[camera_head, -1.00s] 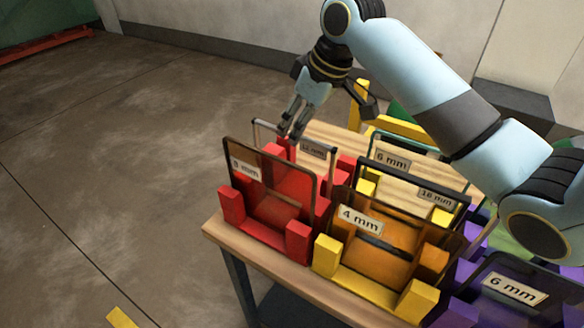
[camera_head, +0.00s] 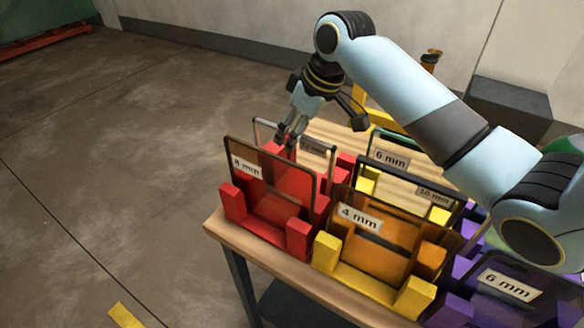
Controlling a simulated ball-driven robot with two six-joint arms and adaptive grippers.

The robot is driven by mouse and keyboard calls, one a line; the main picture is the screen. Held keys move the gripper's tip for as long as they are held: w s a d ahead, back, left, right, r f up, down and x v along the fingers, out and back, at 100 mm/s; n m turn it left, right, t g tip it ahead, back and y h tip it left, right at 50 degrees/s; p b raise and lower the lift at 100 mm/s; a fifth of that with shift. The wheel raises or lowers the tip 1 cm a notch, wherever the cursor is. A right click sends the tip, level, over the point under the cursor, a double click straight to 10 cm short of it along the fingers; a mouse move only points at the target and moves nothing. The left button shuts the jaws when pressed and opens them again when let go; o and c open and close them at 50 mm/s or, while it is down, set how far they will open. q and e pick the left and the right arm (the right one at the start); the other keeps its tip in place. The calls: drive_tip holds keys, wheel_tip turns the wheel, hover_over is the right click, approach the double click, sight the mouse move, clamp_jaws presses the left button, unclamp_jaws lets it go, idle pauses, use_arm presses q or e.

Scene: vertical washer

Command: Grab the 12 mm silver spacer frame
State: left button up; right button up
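The silver spacer frame (camera_head: 331,158) with a small label, blurred but seemingly 12 mm, stands upright at the back of the red rack (camera_head: 298,240), behind a tinted 8 mm pane (camera_head: 270,185). My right gripper (camera_head: 288,140) points down at the top bar of this frame, left of the label. Its fingertips overlap the bar in the picture and partly hide it. I cannot tell whether they touch or grip it. My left gripper is not in view.
A 4 mm amber pane (camera_head: 375,228) stands in a yellow rack (camera_head: 330,255), with a 16 mm and a 6 mm frame behind it. A purple rack with a 6 mm pane (camera_head: 508,290) stands at the right. The wooden table edge (camera_head: 225,232) is at the left.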

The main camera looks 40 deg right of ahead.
clamp_jaws()
idle(0.3)
idle(0.5)
